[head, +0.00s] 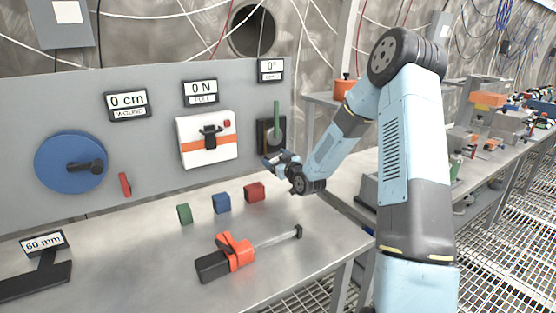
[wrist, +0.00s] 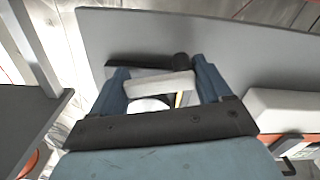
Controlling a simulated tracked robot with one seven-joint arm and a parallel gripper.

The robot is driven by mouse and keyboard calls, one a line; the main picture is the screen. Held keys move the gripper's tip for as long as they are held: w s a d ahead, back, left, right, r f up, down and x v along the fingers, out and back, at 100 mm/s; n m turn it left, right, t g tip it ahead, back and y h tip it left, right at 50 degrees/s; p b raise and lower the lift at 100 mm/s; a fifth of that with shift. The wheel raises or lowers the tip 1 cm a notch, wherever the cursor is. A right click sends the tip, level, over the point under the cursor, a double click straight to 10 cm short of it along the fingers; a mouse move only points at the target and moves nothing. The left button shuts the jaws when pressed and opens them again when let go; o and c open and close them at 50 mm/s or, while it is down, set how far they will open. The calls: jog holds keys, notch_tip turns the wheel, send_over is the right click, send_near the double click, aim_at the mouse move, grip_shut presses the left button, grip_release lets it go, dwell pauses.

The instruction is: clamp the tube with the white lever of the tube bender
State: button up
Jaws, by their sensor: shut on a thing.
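The tube bender is mounted on the grey upright panel in the head view, with a black plate (head: 262,128) and a green handle (head: 277,113) pointing up. My gripper (head: 275,162) is at the lower part of the bender and hides some of it. In the wrist view, a pale lever-like bar (wrist: 160,84), seemingly the white lever, lies across between the two blue fingers of my gripper (wrist: 162,86). The gripper is shut on it. A black bar (wrist: 145,62) lies just beyond. A round white part (wrist: 150,105) shows below the lever. The tube cannot be made out clearly.
The panel (head: 150,90) also carries a blue wheel (head: 70,162), a white box (head: 208,140) with a black handle, and displays, the one above the bender (head: 270,70) reading 0°. Small blocks (head: 222,203) and an orange-black clamp (head: 235,252) lie on the bench below.

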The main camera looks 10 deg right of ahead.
jog(key=shift+d+f+m, duration=0.1)
jog(key=shift+f+m, duration=0.1)
jog(key=shift+m, duration=0.6)
jog(key=shift+d+f+m, duration=0.1)
jog(key=shift+f+m, duration=0.05)
jog(key=shift+m, duration=0.65)
jog(key=shift+c, duration=0.2)
jog(key=shift+w, duration=0.1)
jog(key=o, duration=1)
jog(key=shift+c, duration=0.2)
jog(key=v, duration=1.4)
jog(key=shift+w+a, duration=0.1)
